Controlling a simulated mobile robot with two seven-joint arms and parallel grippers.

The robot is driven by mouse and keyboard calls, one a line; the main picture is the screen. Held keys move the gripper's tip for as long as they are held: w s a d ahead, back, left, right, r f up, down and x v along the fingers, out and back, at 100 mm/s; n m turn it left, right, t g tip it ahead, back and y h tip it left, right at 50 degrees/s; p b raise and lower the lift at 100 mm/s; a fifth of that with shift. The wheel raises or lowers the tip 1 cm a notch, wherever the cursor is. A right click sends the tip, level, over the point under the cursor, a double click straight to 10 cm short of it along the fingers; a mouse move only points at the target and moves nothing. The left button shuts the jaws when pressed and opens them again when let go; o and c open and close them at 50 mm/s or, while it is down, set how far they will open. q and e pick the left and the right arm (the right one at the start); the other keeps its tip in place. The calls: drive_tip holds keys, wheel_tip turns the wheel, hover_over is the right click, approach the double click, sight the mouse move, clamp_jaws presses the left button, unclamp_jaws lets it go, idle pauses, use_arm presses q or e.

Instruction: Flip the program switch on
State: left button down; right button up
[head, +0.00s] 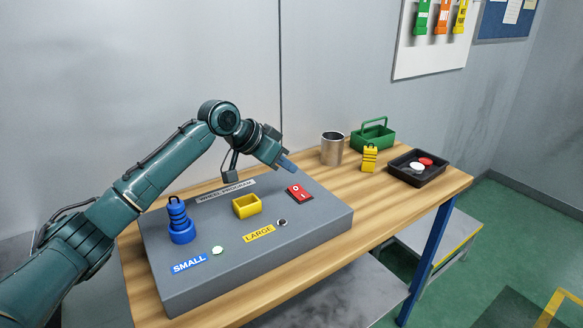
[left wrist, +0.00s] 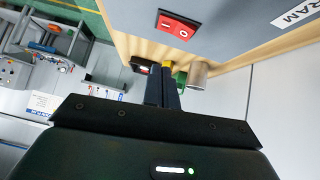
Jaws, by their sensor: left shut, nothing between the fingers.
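The program switch is a red rocker (head: 299,192) marked with O and I, at the right rear of a grey panel (head: 330,217) on the wooden table. A label reading "WHEEL PROGRAM" lies to its left on the panel. My left gripper (head: 289,167) is shut and empty, above and behind the switch, apart from it. In the left wrist view the red switch (left wrist: 177,26) shows beyond the shut fingers (left wrist: 162,92). Which side of the rocker is pressed is too small to tell. My right gripper is not in view.
The panel also bears a blue ringed spindle (head: 180,222), a yellow box (head: 246,206), and SMALL and LARGE labels with buttons. To the right stand a metal cup (head: 331,149), a green carrier (head: 374,136), a yellow piece (head: 369,159) and a black tray (head: 408,178).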

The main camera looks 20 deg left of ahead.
use_arm(q)
drive_tip(key=v, duration=0.6)
drive_tip(key=shift+s+d, duration=0.25)
drive_tip(key=shift+s, duration=0.25)
